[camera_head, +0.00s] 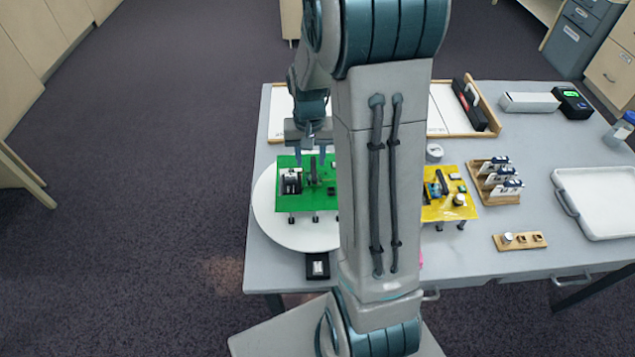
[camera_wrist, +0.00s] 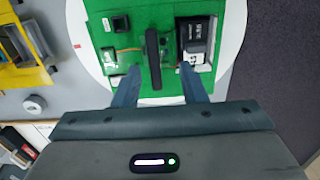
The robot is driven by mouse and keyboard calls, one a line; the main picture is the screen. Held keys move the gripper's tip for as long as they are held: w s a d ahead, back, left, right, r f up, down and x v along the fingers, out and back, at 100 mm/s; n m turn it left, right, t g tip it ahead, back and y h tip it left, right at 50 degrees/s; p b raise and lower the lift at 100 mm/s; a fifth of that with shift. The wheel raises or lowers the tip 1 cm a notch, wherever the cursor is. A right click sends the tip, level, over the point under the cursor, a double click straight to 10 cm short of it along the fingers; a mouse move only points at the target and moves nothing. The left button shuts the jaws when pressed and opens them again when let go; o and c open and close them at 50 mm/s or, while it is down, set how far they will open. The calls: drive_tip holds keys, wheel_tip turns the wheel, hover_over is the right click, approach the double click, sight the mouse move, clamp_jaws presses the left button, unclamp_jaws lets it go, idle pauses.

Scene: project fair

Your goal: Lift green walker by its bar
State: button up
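The green walker (camera_head: 322,203), a green board with short dark legs, stands on a white round disc (camera_head: 268,225) at the table's left. It carries a black bar (camera_wrist: 153,58) near its middle and a dark battery-like block (camera_wrist: 197,38) beside it. My gripper (camera_head: 310,163) is above the walker, pointing down. In the wrist view my gripper (camera_wrist: 159,72) is open, with one finger on each side of the bar's near end and gaps between. Contact and exact height cannot be told. My arm hides the walker's right edge in the head view.
A yellow walker (camera_head: 462,212) stands to the right, past my arm. A wooden rack (camera_head: 508,197), a small wooden block (camera_head: 535,240) and a white tray (camera_head: 612,232) lie farther right. A small black box (camera_head: 318,262) sits at the disc's front edge.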

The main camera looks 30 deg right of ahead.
sight(314, 168)
drive_tip(key=f, duration=0.3)
drive_tip(key=f+p, duration=0.1)
drive_tip(key=f, duration=0.1)
drive_tip(key=shift+s+d, duration=0.1)
drive_tip(key=shift+d, duration=0.25)
drive_tip(key=shift+r, duration=0.1)
clamp_jaws()
